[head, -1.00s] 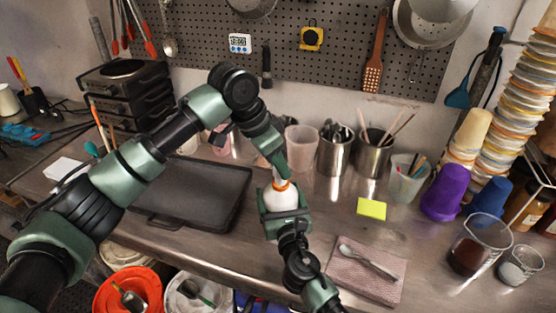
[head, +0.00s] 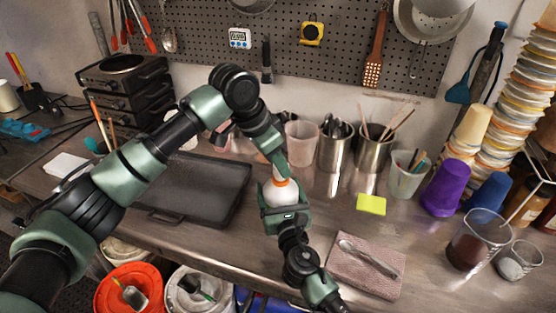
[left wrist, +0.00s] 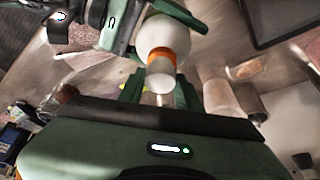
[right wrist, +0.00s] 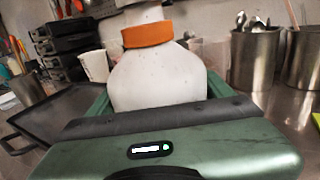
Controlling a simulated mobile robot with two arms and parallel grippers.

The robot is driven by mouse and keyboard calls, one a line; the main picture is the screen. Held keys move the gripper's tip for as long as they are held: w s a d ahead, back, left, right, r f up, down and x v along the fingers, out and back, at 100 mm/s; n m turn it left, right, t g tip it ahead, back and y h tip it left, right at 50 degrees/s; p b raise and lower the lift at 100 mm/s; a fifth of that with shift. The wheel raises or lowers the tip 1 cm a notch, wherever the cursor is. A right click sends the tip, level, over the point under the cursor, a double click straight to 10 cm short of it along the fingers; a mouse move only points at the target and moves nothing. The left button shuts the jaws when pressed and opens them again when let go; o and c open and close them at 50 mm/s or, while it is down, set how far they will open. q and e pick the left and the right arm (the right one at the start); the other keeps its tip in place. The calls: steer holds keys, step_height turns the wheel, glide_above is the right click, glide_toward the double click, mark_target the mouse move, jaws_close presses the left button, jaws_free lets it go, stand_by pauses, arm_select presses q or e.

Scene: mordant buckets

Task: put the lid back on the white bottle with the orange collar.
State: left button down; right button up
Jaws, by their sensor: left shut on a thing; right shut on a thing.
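The white bottle (head: 279,195) stands upright in my right gripper (head: 286,208), which is shut on its body. Its orange collar (right wrist: 147,34) shows clearly in the right wrist view. My left gripper (head: 280,168) reaches down from above and is shut on the white lid (left wrist: 161,82), directly over the collar. In the left wrist view the lid lines up with the collar (left wrist: 162,57) and appears to meet it. I cannot tell whether it is seated. The left fingers partly hide the lid in the head view.
A dark tray (head: 195,190) lies left of the bottle. A clear plastic cup (head: 300,145) and metal utensil cups (head: 335,155) stand behind it. A yellow note (head: 371,204) and a cloth (head: 350,275) with a spoon lie to the right. Buckets (head: 130,292) stand below the front edge.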

arm_select(q)
steer(key=m, duration=0.1)
steer(key=m+g, duration=0.1)
steer(key=m, duration=0.2)
steer(key=shift+w+g, duration=0.25)
steer(key=shift+g, duration=0.15)
steer(key=m+g, duration=0.1)
steer(key=m, duration=0.2)
steer(key=shift+w+m, duration=0.1)
steer(key=shift+m, duration=0.3)
steer(key=m, duration=0.1)
steer(key=m+g, duration=0.1)
steer(key=m, duration=0.2)
steer(key=shift+w+g, duration=0.25)
steer(key=shift+g, duration=0.15)
steer(key=shift+s+m+g+y, duration=0.1)
steer(key=shift+m+g+y, duration=0.2)
steer(key=shift+m, duration=0.7)
steer(key=c, duration=1)
jaws_free()
steer(key=shift+o, duration=0.2)
steer(key=shift+r, duration=2.2)
